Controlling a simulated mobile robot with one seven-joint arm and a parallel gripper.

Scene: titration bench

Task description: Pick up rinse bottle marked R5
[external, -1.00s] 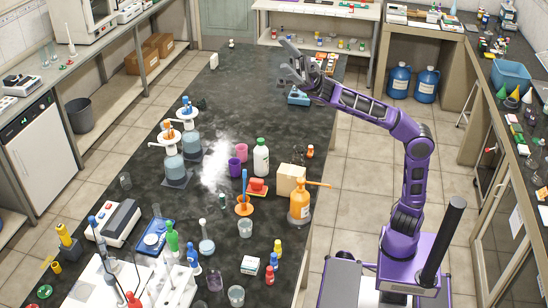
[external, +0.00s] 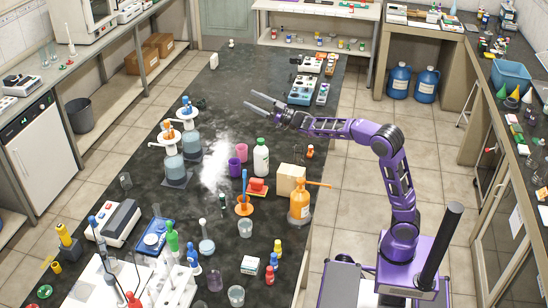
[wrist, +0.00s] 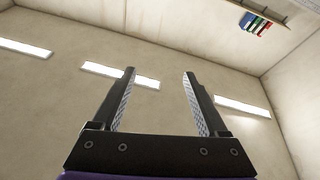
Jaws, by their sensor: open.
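An orange bottle (external: 300,202) with a long side spout stands upright at the right edge of the dark bench (external: 215,85). It looks like a rinse bottle, but I cannot read an R5 mark on it. A white bottle (external: 261,160) with a green cap stands upright farther back; its label is also too small to read. My gripper (external: 247,99) is open and empty above the bench, beyond both bottles. In the wrist view its two fingers (wrist: 158,72) are spread with nothing between them, facing the wall and ceiling. No bottle shows in that view.
A cream block (external: 290,178) stands directly behind the orange bottle. A pink cup (external: 241,151) and a purple cup (external: 234,167) are left of the white bottle. Blue-filled flasks (external: 173,165) on stands are farther left.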

